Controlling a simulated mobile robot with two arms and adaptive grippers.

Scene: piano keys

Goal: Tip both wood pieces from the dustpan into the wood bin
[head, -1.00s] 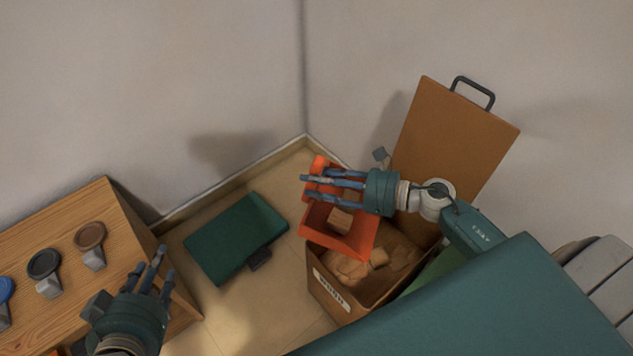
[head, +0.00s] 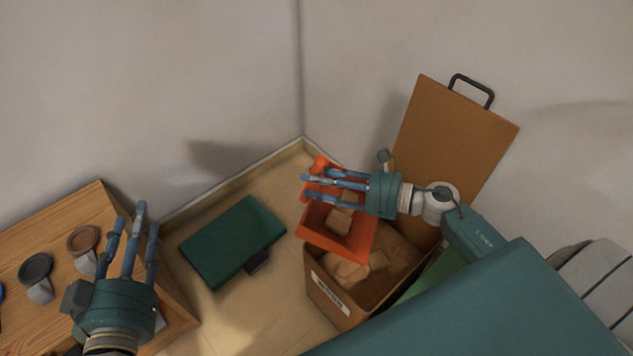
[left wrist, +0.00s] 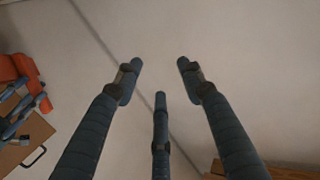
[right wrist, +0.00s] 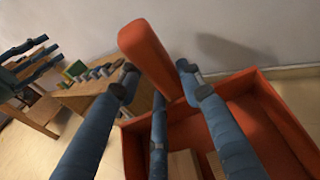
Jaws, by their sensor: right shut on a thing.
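My right gripper (head: 325,183) is shut on the handle of the orange-red dustpan (head: 316,240). Two wood pieces lie in the dustpan: one (head: 340,221) in the middle, the other (head: 348,197) partly hidden by the fingers. In the right wrist view the handle (right wrist: 150,55) rises between the fingers, and the pieces (right wrist: 183,164) show at the bottom edge. My left gripper (head: 135,232) is open and empty beside the wooden table, its fingers spread.
The bin holds several wood pieces (head: 390,255). Its brown lid (head: 455,135) with a dark handle stands raised behind it. A dark green lidded container (head: 235,240) stands left of the bin. The wooden table (head: 60,225) carries round-topped items. Walls meet in a corner behind.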

